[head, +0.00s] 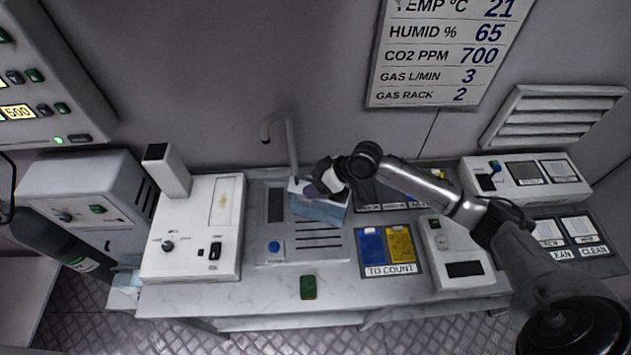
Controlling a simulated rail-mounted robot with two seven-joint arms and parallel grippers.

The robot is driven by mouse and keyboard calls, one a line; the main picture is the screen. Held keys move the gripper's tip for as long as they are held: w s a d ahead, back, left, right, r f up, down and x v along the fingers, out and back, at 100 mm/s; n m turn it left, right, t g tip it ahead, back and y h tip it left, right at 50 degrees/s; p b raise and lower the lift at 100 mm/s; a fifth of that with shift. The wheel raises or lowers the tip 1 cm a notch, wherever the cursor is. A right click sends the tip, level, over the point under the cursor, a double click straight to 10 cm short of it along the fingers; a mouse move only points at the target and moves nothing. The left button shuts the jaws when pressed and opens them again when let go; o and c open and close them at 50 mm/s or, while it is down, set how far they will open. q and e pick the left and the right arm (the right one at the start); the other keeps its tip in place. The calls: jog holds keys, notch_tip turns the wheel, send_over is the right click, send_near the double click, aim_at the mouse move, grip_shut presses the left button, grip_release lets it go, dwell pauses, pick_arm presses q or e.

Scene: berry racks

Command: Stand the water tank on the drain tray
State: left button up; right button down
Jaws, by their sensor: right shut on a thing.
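The water tank (322,208), a light blue see-through box with a pale top, is at the sink unit below the tap. My right gripper (322,187) comes in from the right and is shut on the tank's upper part, hiding some of it. The drain tray (318,243), a grey slotted panel, lies directly in front of the tank in the picture. The tank looks tilted and overlaps the tray's back part; I cannot tell whether they touch. My left gripper is not in view.
The tap (291,150) stands close behind the tank. A white machine (192,240) is on the left. A blue and yellow TO COUNT tray (391,268) and a white device (458,255) are on the right. A green object (308,287) lies at the bench front.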

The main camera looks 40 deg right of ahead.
dwell(0.6)
jog(key=shift+f, duration=0.5)
jog(key=shift+c, duration=1.2)
grip_release()
jog(key=shift+w, duration=0.1)
jog(key=shift+o, duration=0.5)
jog(key=shift+f, duration=0.1)
